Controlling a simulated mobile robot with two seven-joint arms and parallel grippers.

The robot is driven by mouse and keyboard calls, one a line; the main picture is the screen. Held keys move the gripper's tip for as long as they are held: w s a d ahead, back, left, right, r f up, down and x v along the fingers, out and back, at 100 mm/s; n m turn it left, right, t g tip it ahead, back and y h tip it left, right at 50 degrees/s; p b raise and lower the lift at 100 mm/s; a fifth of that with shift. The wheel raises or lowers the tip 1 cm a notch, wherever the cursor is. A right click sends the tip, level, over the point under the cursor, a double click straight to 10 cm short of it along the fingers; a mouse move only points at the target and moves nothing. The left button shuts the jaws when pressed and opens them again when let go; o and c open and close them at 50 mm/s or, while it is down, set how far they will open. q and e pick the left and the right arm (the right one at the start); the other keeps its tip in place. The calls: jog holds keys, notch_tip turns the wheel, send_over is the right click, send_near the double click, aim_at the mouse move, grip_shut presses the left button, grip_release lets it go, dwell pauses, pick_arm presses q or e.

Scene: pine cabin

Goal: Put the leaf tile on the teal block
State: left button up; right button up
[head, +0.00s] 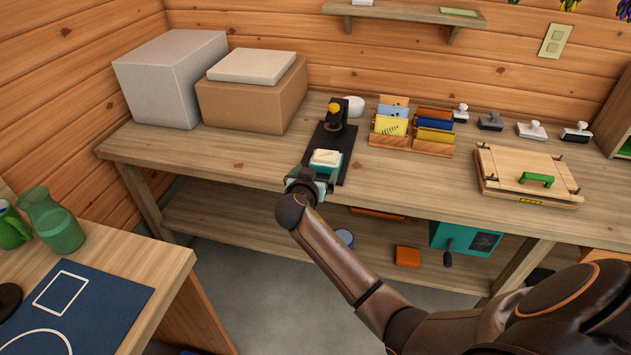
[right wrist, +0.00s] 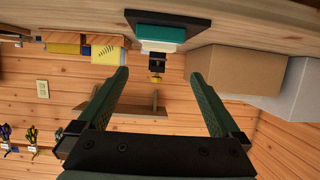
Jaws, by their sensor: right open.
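The teal block (right wrist: 160,34) stands on a black base plate (head: 338,146) on the workbench. A cream tile (head: 325,157) lies flat on top of the block; it looks like the leaf tile, but I cannot make out its marking. In the right wrist view, turned upside down, the tile's pale edge (right wrist: 158,46) shows against the teal block. My right gripper (head: 320,173) is open at the front of the block. In the right wrist view its two green fingers (right wrist: 157,72) are spread wide, with nothing between them and the block beyond their tips. My left gripper is out of view.
A black stand with a yellow knob (head: 335,109) rises behind the block. A wooden rack of cards (head: 410,144), several stamps and a wooden press (head: 528,172) stand to the right. Boxes (head: 252,100) stand back left. The bench front left is clear.

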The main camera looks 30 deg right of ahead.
jog(key=s+a+f+n+y, duration=0.3)
jog(key=s+a+f, duration=0.15)
jog(key=f, duration=0.25)
jog(key=s+a+f+n+y, duration=0.35)
jog(key=s+f, duration=0.25)
jog(key=f, duration=0.2)
jog(key=s+a+f+n+y, duration=0.2)
jog(key=s+a, duration=0.4)
jog(key=s, duration=0.3)
jog(key=s+a+f+n+y, duration=0.2)
jog(key=s+a, duration=0.4)
jog(key=s, duration=0.4)
jog(key=shift+f+n+g+y, duration=0.35)
jog(key=shift+f+y, duration=0.1)
jog(key=shift+y, duration=0.5)
